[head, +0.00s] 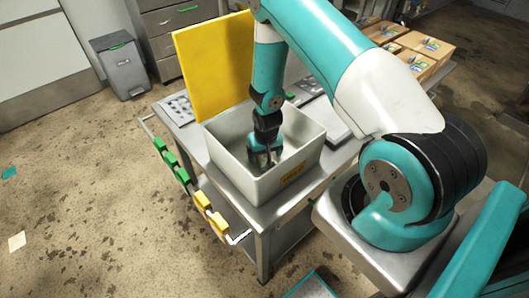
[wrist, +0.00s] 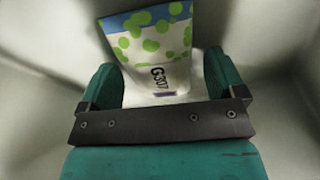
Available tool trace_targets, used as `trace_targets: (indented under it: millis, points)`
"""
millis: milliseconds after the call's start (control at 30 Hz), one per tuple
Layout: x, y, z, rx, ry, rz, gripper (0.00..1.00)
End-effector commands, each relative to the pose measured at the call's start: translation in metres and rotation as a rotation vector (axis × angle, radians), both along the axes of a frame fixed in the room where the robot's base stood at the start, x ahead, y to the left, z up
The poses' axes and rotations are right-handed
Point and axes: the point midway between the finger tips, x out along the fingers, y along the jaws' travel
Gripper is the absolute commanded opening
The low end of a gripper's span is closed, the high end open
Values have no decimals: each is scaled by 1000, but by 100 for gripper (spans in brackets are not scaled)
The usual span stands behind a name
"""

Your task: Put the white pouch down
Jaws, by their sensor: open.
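The white pouch (wrist: 155,50) has green spots, a blue band and the print "G307". In the wrist view it stands between the two teal fingers of my gripper (wrist: 163,85), inside a pale bin. My gripper (head: 263,158) is open and reaches down into the white bin (head: 243,178) in the head view. I cannot tell from the wrist view whether the pouch touches the bin floor. In the head view the pouch is mostly hidden by the gripper and the bin wall.
The bin stands on a metal cart (head: 305,190) with a yellow board (head: 214,62) upright behind it. Green clips (head: 170,160) and yellow clips (head: 210,212) hang on the cart's side rail. Cardboard boxes (head: 425,48) sit at the back right. A grey waste bin (head: 120,68) stands on the floor.

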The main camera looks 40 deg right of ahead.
Motion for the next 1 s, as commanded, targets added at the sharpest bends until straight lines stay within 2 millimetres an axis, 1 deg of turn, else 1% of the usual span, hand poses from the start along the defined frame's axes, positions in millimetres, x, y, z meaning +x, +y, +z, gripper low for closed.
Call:
trace_targets:
  millis: [167, 267, 367, 600, 700, 800, 933, 1000]
  points:
    - [0, 0, 6, -1, -2, 0, 89]
    - [-1, 1, 16, -1, -2, 0, 89]
    - [-3, 2, 34, -1, -5, 0, 89]
    - [-10, 4, 81, -1, -5, 0, 89]
    - [-13, 5, 97, -1, -5, 0, 89]
    - [-15, 6, 109, -1, -3, 0, 89]
    - [-16, 7, 120, 1, -2, 2, 89]
    - [-16, 14, 130, 10, -6, 18, 89]
